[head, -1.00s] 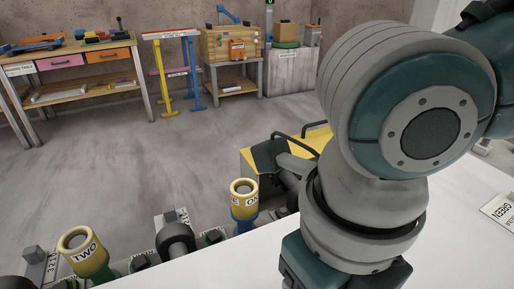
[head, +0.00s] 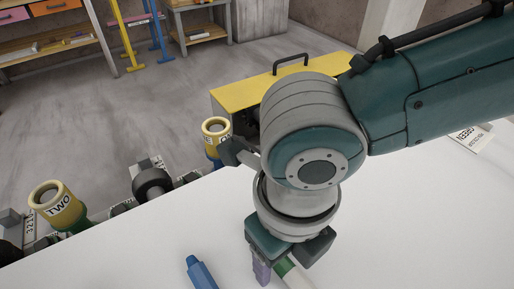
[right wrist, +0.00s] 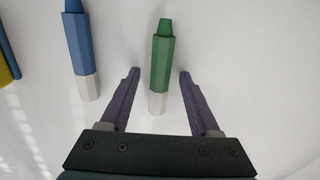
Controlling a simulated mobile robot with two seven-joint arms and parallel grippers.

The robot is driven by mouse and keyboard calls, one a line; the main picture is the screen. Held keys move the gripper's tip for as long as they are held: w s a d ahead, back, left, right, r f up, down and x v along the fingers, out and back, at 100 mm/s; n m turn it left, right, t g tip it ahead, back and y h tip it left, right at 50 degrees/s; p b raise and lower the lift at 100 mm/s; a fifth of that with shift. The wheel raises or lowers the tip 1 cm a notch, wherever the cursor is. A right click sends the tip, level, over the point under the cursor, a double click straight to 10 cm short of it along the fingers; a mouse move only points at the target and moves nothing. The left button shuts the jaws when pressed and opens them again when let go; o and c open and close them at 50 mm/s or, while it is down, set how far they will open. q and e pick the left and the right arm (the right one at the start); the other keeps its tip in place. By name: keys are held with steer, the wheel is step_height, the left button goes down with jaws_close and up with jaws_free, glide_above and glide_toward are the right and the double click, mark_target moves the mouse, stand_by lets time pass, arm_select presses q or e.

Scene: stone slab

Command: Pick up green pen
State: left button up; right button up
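The fingers are open, with a gap on each side of the pen. In the head view my right gripper (head: 272,271) points down over the green pen (head: 282,268), which is partly hidden behind it. I cannot tell the exact height of the fingers above the surface. My left gripper is not in view.
A blue pen (right wrist: 77,52) lies left of the green one; it also shows in the head view (head: 201,273). A yellow object is cut off at the wrist view's left edge. A card reading GREEN (head: 470,135) lies at right.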

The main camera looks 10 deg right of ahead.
jaws_close()
stand_by(0.5)
